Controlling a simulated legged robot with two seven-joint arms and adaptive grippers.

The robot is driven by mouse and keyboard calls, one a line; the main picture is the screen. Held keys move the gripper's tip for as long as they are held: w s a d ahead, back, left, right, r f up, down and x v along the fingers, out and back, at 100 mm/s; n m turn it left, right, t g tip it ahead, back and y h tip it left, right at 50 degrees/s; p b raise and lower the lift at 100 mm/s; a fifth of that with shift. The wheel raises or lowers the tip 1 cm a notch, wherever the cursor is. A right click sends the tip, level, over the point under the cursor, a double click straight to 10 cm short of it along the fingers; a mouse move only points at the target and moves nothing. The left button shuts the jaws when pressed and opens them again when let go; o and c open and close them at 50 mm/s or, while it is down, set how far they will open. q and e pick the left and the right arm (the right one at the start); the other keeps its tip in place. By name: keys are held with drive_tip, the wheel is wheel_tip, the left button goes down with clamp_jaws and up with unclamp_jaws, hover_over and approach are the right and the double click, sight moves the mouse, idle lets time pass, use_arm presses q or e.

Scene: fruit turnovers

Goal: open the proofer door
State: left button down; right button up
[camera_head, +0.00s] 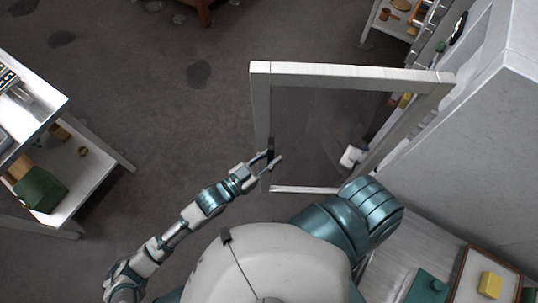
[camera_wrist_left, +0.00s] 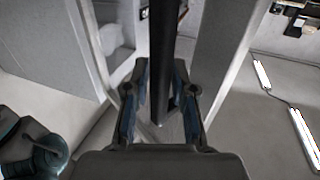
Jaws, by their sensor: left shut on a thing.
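The proofer (camera_head: 500,125) is the large pale cabinet on the right. Its door (camera_head: 350,75), a white frame around a clear pane, stands swung out from the cabinet front, far from closed. The dark upright handle (camera_head: 270,146) is on the door's free left edge. My left gripper (camera_head: 268,163) is shut on this handle. In the left wrist view the black handle bar (camera_wrist_left: 162,60) runs between the two fingers of my left gripper (camera_wrist_left: 162,118), beside the pale door frame (camera_wrist_left: 222,55). I cannot make out my right gripper in either view.
A shelved table (camera_head: 62,185) with a green box stands at the left. A counter (camera_head: 395,270) with a yellow block is at the lower right. A rack (camera_head: 385,20) stands at the top right. The dark floor (camera_head: 170,110) left of the door is mostly clear.

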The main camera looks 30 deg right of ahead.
use_arm(q)
drive_tip(key=c, duration=1.2)
unclamp_jaws()
drive_tip(key=shift+c, duration=0.2)
drive_tip(key=shift+o, duration=0.2)
drive_tip(key=shift+d, duration=0.1)
drive_tip(key=shift+a, duration=0.2)
drive_tip(key=s+a, duration=0.1)
drive_tip(key=a, duration=1)
drive_tip(key=shift+s+a, duration=0.3)
drive_tip(key=shift+a, duration=0.05)
drive_tip(key=shift+d, duration=0.2)
drive_tip(key=shift+w+f, duration=0.1)
